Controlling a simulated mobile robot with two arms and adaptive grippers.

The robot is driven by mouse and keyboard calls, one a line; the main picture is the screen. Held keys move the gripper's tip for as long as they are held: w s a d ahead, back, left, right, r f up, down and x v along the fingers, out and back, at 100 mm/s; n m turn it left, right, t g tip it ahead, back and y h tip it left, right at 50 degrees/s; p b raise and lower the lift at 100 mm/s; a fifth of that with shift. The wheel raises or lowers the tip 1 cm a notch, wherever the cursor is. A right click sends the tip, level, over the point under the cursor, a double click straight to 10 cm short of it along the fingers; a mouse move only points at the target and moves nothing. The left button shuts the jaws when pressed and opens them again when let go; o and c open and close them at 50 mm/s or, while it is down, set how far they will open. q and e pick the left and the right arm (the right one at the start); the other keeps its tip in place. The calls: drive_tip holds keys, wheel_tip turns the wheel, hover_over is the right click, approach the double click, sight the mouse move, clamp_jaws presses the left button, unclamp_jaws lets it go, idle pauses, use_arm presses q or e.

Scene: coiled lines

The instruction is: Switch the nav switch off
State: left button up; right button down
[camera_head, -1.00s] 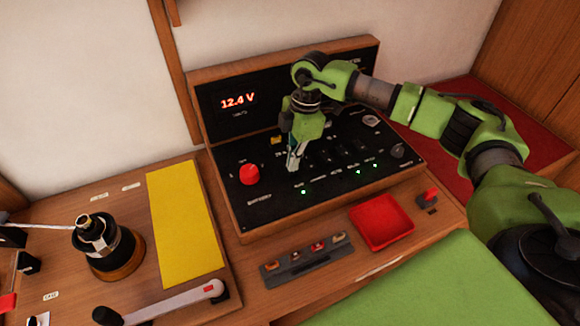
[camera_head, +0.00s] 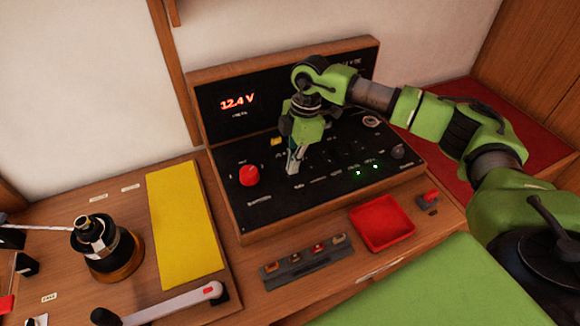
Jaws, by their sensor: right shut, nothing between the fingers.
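The black switch panel (camera_head: 275,208) sits in a wooden case on the bench, with a row of small dark switches across its middle. My right gripper (camera_head: 292,170) is shut and empty, pointing down at the left part of the switch row. Its fingertips are at or just above the panel; I cannot tell if they touch. They hide the switch under them, and the small labels are too blurred to read. Two green lights (camera_head: 367,169) glow at the right of the row; no light glows below my fingertips. My left gripper is not in view.
A red knob (camera_head: 250,176) stands left of my gripper. The upright display (camera_head: 238,102) reads 12.4 V. In front are a red tray (camera_head: 382,224) and a grey fuse strip (camera_head: 307,262). A winch (camera_head: 104,246) and yellow mat (camera_head: 186,232) lie left.

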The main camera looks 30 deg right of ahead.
drive_tip(key=shift+r+p, duration=2.35)
drive_tip(key=shift+r, duration=1)
